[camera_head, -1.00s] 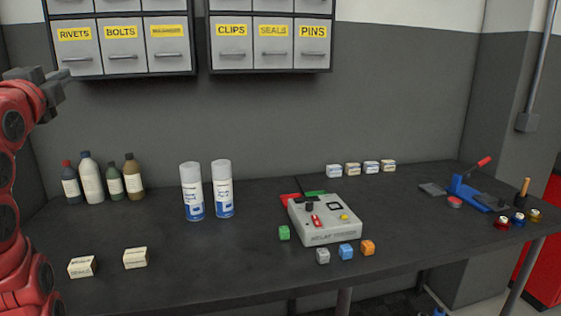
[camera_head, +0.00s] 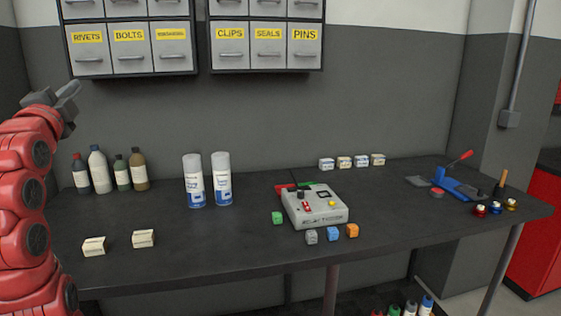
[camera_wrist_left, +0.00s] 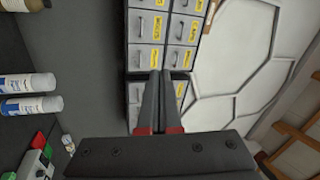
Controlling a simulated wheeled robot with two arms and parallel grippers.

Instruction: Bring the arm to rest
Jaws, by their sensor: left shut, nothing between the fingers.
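My left gripper (camera_head: 68,92) is raised at the left edge of the head view, above the bottles and in front of the wall, below the labelled drawers. Its red arm comes in from the left. In the left wrist view its two fingers (camera_wrist_left: 158,85) lie together with nothing between them, pointing toward the drawer cabinet (camera_wrist_left: 163,60). The gripper is clear of the bench and touches nothing that I can see. My right gripper is not in the frames.
The dark bench (camera_head: 255,240) holds several bottles (camera_head: 98,170), two spray cans (camera_head: 194,182), two small boxes (camera_head: 143,239), a relay tester (camera_head: 315,207) and coloured cubes (camera_head: 331,234). A blue tool with a red handle (camera_head: 458,188) sits at the right. Drawer cabinets (camera_head: 130,50) hang above.

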